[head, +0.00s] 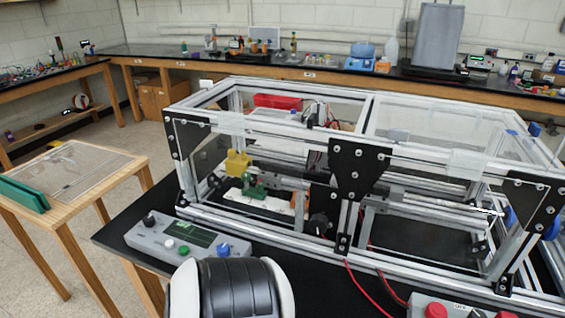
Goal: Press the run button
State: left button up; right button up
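A grey control box (180,243) sits on the black bench at the left, in front of the extrusion frame. It has a dark green display (188,233), a white button (169,244), a green button (184,250), a blue knob (223,249) and a black knob (149,220). A second grey box with red buttons (435,310) is cut off at the lower right edge. I cannot read which button is labelled run. Neither of my grippers can be made out. A black and white rounded part, probably my own arm, fills the lower middle, close to the first box.
The aluminium extrusion frame (270,228) with clear panels and black corner plates stands behind the box. Inside are a yellow block (238,163) and a green part (252,186). Red cables (368,288) run over the front edge. A wooden side table (120,176) stands at the left.

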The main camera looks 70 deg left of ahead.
aim_at(184, 250)
jog(key=u, duration=0.45)
jog(key=k+j+u, duration=0.1)
jog(key=u, duration=0.35)
jog(key=j+u, duration=0.1)
jog(key=u, duration=0.35)
jog(key=k+j+u, duration=0.1)
jog(key=u, duration=0.35)
jog(key=j+u, duration=0.1)
jog(key=u, duration=0.4)
jog(key=j+u, duration=0.1)
jog(key=u, duration=0.35)
